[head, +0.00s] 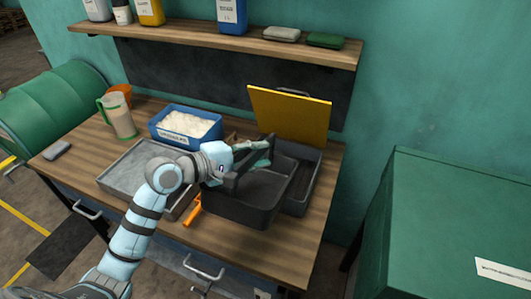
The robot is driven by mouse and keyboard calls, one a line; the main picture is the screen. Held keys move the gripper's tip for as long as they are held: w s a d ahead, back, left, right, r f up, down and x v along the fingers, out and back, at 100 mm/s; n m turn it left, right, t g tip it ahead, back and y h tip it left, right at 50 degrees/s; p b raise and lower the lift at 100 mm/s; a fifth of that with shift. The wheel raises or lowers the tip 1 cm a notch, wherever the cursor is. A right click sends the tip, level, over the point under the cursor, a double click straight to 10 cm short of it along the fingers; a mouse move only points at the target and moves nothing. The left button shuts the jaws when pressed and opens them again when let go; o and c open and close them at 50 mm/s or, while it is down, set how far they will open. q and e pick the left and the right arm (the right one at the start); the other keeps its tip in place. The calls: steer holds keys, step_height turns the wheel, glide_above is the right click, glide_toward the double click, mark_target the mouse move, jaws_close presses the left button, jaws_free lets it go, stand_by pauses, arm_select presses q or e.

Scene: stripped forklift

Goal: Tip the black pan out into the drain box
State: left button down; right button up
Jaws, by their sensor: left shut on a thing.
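The black pan (262,196) is a deep dark rectangular tray near the right front of the wooden bench. My left gripper (258,152) is shut on the pan at its far left side; its exact grip is partly hidden. The pan looks about level, and I see nothing clear inside it. The drain box (311,196) is a dark open box just behind and to the right of the pan, its yellow lid (292,113) raised at the back. The pan hides part of the box. Whether the pan touches the bench cannot be told. My right gripper is out of view.
A grey metal tray (124,181) lies left of the pan, under my arm. An orange-handled tool (193,215) lies in front. A blue bin of white material (184,139), a jug (120,120) and an orange cup stand behind. A shelf (210,42) overhangs the back; a green cabinet (440,215) stands right.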

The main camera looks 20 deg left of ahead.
mark_target(251, 154)
arm_select(q)
steer(key=s+f+b, duration=0.1)
steer(key=s+f+m+t+h+b, duration=0.1)
steer(key=b, duration=0.1)
steer(key=s+f+t+b, duration=0.1)
steer(key=f+b, duration=0.1)
steer(key=shift+s+a+m, duration=0.1)
steer(key=shift+m, duration=0.2)
steer(key=shift+r+t+h+b, duration=0.1)
steer(key=shift+t+h+b, duration=0.2)
steer(key=shift+b, duration=0.15)
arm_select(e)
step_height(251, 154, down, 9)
arm_select(q)
steer(key=shift+r, duration=0.2)
step_height(251, 154, up, 6)
steer(key=p, duration=0.6)
steer(key=shift+s+f, duration=0.1)
steer(key=shift+f, duration=0.35)
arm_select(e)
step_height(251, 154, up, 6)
